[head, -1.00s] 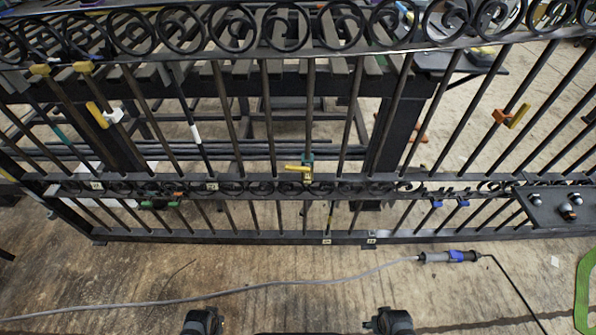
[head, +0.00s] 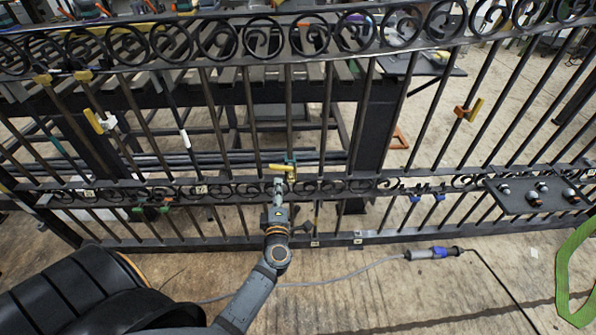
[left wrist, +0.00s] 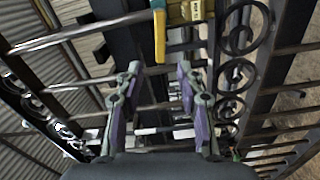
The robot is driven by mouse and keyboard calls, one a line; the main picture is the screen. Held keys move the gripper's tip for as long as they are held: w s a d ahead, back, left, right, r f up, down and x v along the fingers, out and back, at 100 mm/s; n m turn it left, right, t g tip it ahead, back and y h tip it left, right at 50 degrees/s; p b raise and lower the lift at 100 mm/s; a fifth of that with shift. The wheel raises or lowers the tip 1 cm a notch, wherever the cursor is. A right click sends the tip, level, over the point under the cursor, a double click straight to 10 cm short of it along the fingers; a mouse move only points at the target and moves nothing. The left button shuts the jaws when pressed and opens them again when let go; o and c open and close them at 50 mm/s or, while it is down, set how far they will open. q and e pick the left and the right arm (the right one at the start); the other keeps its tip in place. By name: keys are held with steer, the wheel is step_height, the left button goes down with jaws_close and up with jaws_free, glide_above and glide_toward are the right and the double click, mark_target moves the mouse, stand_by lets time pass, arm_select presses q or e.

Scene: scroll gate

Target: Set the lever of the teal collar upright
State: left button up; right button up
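The teal collar (head: 290,166) sits on a gate bar just above the lower scroll band, near the middle of the head view. Its yellow lever (head: 279,168) lies about level and points left. In the left wrist view the lever (left wrist: 160,37) hangs down from the top, beside a yellow labelled block (left wrist: 190,10). My left gripper (head: 279,186) is just below the lever in the head view. In the left wrist view the left gripper (left wrist: 157,75) has its fingers apart with nothing gripped; the lever's end is beyond the tips. My right gripper is not in view.
Other clamps sit on the bars: a yellow-and-white one (head: 101,121) at left and an orange-and-yellow one (head: 468,110) at right. A dark shelf (head: 520,205) is at right. A blue-and-grey tool (head: 435,253) lies on the floor.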

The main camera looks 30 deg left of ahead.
mark_target(277, 170)
arm_select(q)
steer(key=b+x, duration=0.1)
steer(key=x, duration=0.8)
steer(key=shift+w+a+f, duration=0.1)
steer(key=shift+w+a, duration=0.1)
steer(key=shift+w, duration=0.15)
steer(key=shift+w+a, duration=0.2)
steer(key=shift+w, duration=0.05)
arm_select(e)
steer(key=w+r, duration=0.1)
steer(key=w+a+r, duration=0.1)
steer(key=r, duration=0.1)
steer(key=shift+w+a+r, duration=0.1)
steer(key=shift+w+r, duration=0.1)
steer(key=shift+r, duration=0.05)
arm_select(q)
jaws_close()
